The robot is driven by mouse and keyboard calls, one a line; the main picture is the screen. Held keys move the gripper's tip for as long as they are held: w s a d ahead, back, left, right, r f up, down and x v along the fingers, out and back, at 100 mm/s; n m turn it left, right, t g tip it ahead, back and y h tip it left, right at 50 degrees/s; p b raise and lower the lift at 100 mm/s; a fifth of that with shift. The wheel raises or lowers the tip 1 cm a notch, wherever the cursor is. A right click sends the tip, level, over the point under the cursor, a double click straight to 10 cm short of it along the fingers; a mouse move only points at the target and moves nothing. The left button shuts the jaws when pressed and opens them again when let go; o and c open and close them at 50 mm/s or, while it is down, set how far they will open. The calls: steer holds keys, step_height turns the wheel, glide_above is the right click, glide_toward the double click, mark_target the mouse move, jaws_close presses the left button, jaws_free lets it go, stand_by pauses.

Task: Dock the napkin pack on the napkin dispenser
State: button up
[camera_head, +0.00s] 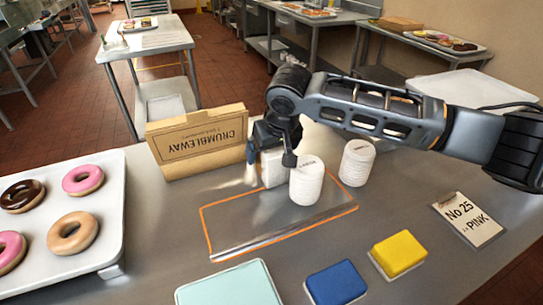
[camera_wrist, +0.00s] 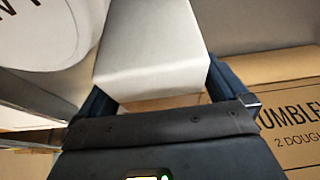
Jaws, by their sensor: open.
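A white block (camera_head: 272,168), which looks like the napkin pack, stands upright on the counter between the carton and a white stack. It also shows in the wrist view (camera_wrist: 150,50), between the two fingers. My gripper (camera_head: 270,154) points down over it with one finger on each side. It is open in the wrist view (camera_wrist: 160,85), and I cannot tell whether either finger touches the block. The gripper hides the block's top in the head view. No napkin dispenser is clearly recognisable.
A brown CRUMBLEWAY carton (camera_head: 200,142) stands close left. White round stacks (camera_head: 306,182) (camera_head: 357,163) stand close right. An orange-edged clear sheet (camera_head: 235,224) lies in front. Nearby are a doughnut tray (camera_head: 112,215), blue block (camera_head: 336,284), yellow block (camera_head: 398,253) and sign (camera_head: 468,219).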

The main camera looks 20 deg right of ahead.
steer(key=shift+f, duration=0.25)
stand_by(0.4)
steer(key=c, duration=1.1)
steer(key=shift+c, duration=0.2)
steer(key=shift+r, duration=0.2)
step_height(320, 180, up, 28)
steer(key=b, duration=0.3)
